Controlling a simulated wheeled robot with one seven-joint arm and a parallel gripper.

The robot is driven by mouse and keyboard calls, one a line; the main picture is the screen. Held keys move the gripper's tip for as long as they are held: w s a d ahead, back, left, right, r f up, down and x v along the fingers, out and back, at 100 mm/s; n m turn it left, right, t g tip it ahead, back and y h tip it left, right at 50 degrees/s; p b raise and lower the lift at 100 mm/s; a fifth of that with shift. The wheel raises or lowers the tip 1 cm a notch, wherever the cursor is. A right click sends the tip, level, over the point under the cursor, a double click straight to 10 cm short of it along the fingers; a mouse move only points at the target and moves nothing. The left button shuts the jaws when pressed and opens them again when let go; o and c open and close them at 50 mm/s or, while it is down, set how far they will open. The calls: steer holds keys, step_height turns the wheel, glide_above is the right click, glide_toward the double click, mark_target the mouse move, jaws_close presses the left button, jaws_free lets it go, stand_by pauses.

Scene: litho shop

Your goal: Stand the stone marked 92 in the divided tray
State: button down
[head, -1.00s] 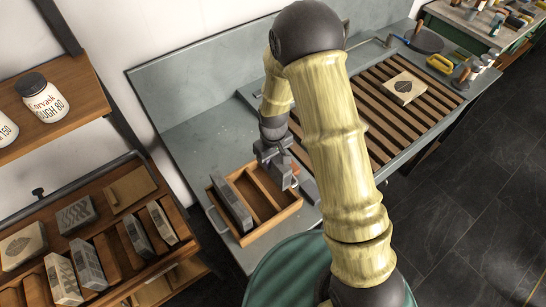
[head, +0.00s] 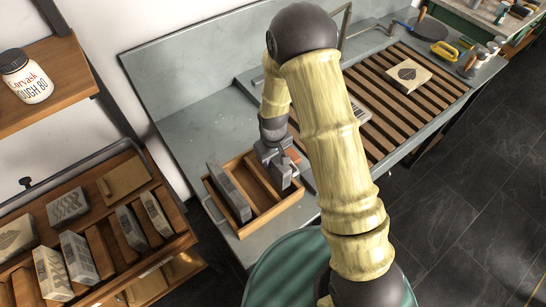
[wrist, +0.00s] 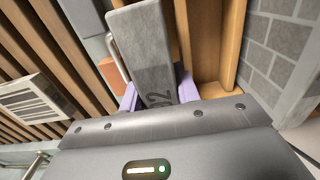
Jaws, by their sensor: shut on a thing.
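The divided tray (head: 257,229) is a wooden box with several compartments on the grey bench. My gripper (head: 276,160) is over its right part, shut on a grey stone (head: 281,173). In the wrist view, the purple fingers (wrist: 158,92) hold both sides of this stone (wrist: 146,48). A partly hidden number ending in 2 shows on its face, near the fingers. The stone is at the right-hand compartment, next to a divider; I cannot tell whether it touches the tray floor. Another grey stone (head: 229,192) stands in the left compartment.
A slatted wooden rack (head: 400,105) lies on the bench to the right, with a leaf-marked stone (head: 408,75) on it. A wooden shelf unit at left holds several stones (head: 78,257). A jar (head: 27,76) stands above. The tray's middle compartment is empty.

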step_height(320, 180, down, 2)
steer(key=shift+s+a+f+b, duration=0.1)
steer(key=shift+s+b, duration=0.05)
steer(key=shift+b, duration=0.55)
steer(key=shift+f+b, duration=0.45)
steer(key=shift+f, duration=0.2)
steer(key=shift+f+b, duration=0.35)
steer(key=shift+f, duration=0.15)
steer(key=c, duration=0.9)
jaws_free()
steer(key=shift+c, duration=0.2)
steer(key=shift+f, duration=0.1)
steer(key=shift+r+p, duration=3.25)
steer(key=shift+r, duration=1.35)
